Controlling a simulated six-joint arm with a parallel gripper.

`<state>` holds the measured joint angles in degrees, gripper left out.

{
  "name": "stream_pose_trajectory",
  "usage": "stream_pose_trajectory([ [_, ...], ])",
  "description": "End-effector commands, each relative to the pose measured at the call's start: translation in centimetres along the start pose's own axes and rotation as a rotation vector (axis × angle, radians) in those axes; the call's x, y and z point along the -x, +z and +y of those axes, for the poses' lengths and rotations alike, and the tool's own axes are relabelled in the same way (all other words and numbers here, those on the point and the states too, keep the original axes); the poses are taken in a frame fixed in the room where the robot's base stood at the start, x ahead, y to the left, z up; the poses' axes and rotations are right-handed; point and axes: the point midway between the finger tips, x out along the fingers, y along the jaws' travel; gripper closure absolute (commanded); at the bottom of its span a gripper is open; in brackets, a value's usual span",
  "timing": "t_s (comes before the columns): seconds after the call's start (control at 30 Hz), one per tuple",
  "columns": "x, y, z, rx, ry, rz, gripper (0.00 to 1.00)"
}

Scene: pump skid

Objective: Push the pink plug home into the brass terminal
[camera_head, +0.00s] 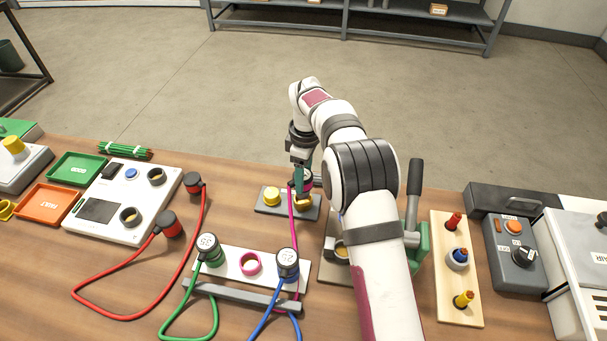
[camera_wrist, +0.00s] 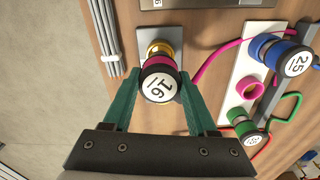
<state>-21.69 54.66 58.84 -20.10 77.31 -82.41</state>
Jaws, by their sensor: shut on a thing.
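The pink plug (camera_wrist: 157,63) has a black cap with a white label reading 16. My gripper (camera_wrist: 160,80) is shut on it, with one green finger on each side. In the head view, my gripper (camera_head: 303,176) is over the right part of a small grey base plate (camera_head: 272,208). The brass terminal (camera_head: 303,203) is on that plate, just below the plug. In the wrist view, the brass terminal (camera_wrist: 159,47) shows just beyond the plug's pink band. The plug hides part of it, and I cannot tell how deep the plug sits. A pink cable (camera_head: 292,235) runs toward the front.
A white rack (camera_head: 229,262) in front holds the green plug (camera_head: 209,248), an empty pink ring (camera_head: 250,263) and the blue plug (camera_head: 288,263). A green-based lever device (camera_head: 414,205) stands right of my arm.

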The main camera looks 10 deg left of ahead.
Motion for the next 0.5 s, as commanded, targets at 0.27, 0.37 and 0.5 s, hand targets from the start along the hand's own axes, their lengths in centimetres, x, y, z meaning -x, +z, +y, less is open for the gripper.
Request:
stream_pose_trajectory([
  [0.27, -0.53, 0.02, -0.01, 0.0, -0.001, 0.0, 1.0],
  [0.37, -0.74, 0.02, -0.01, 0.0, -0.001, 0.0, 1.0],
  [0.5, -1.03, 0.03, 0.0, 0.0, 0.0, 0.0, 1.0],
])
